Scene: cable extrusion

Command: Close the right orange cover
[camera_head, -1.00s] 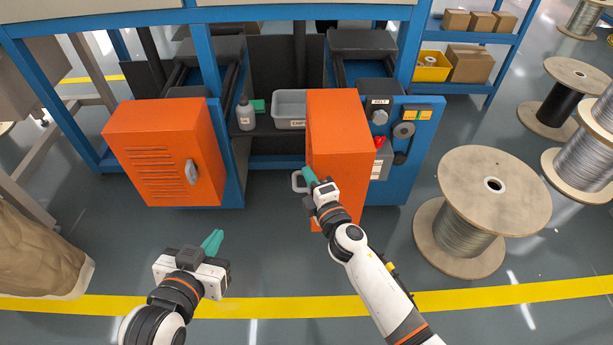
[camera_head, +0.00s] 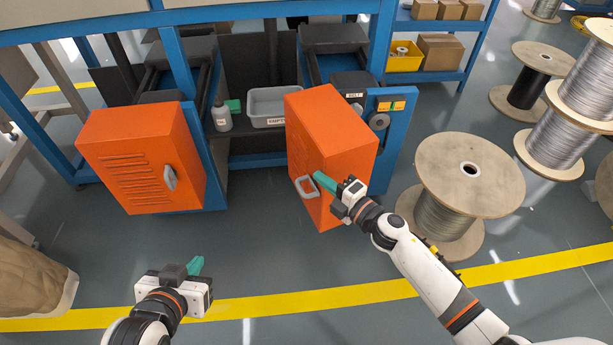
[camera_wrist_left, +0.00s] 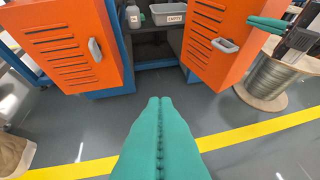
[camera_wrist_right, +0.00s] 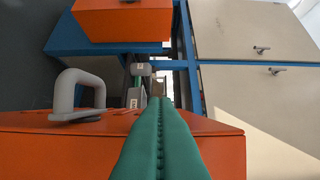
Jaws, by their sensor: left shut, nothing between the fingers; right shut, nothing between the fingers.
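The right orange cover (camera_head: 330,115) stands at an angle to the blue machine frame, its slotted front face turned to the left and toward me. Its grey handle (camera_head: 306,187) is on the lower part of that face. My right gripper (camera_head: 320,178) is shut and empty, its green fingers just right of the handle and close against the face; I cannot tell if they touch. In the right wrist view the handle (camera_wrist_right: 78,95) is left of the fingers. My left gripper (camera_head: 198,262) is shut and empty, low in front, away from both covers. The left wrist view also shows the right cover (camera_wrist_left: 222,45).
The left orange cover (camera_head: 140,160) sits flat on its side of the machine. A grey bin (camera_head: 272,106) and bottle (camera_head: 221,117) stand between the covers. A large cable spool (camera_head: 470,175) is close to my right arm. Floor in front is clear.

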